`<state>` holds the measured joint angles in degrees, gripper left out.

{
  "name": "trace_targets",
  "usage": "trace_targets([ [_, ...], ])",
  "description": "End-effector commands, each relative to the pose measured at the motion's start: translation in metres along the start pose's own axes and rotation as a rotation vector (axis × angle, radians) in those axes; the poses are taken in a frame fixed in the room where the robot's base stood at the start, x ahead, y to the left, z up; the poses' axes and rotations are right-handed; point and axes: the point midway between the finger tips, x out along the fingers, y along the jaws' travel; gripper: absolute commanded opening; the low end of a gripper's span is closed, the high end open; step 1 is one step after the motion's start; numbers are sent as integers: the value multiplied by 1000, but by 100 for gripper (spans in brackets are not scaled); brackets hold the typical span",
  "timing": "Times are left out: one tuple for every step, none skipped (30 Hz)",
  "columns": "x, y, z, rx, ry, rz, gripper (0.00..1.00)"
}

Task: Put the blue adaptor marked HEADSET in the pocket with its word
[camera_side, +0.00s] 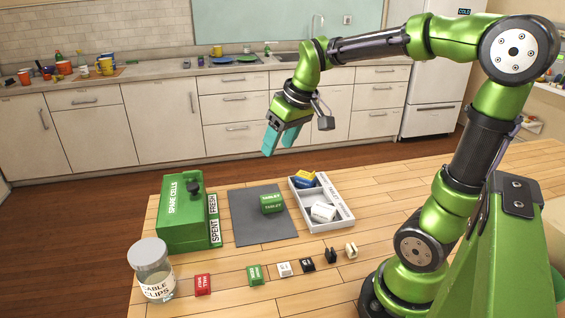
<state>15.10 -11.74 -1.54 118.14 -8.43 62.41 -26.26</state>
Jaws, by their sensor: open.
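A blue block (304,183) lies in the far part of a white pocketed tray (343,220), against or under a yellow block; I cannot read a word on it. White blocks (323,212) lie in the near part of the tray. The tray's rim carries words, too small to read surely. A green adaptor marked TABLET (272,203) sits on the dark grey mat (250,232), left of the tray. My gripper (279,149), with teal fingers, is open and empty, pointing down, high above the far side of the table.
A green SPARE CELLS box (182,222) stands left of the mat, with SPENT and FRESH labels. A CABLE CLIPS jar (152,269) stands front left. Small red, green, white, black and cream pieces (284,269) line the front. Bare tabletop lies right of the tray.

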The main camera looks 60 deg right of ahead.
Motion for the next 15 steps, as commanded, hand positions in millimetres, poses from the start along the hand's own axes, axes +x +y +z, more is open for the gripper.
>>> trace_targets([
  [-12, -22, 18, 15, 47, -30, 57],
  [-16, -33, 28, 33, 68, -47, 57],
  [-21, -45, 41, 54, 95, -71, 57],
  [-24, -53, 50, 71, 113, -89, 57],
  [-26, -60, 60, 86, 128, -107, 57],
  [-28, -67, 71, 106, 147, -129, 57],
  [-29, -72, 78, 120, 158, -146, 57],
  [-30, -76, 85, 132, 168, -159, 57],
  [-30, -80, 93, 146, 179, -176, 57],
  [-30, -83, 98, 157, 185, -187, 57],
  [-30, -85, 101, 165, 189, -196, 57],
  [-30, -86, 105, 173, 194, -205, 57],
  [-30, -87, 107, 178, 198, -210, 57],
  [-30, -88, 109, 182, 200, -214, 57],
  [-30, -89, 110, 186, 200, -216, 57],
])
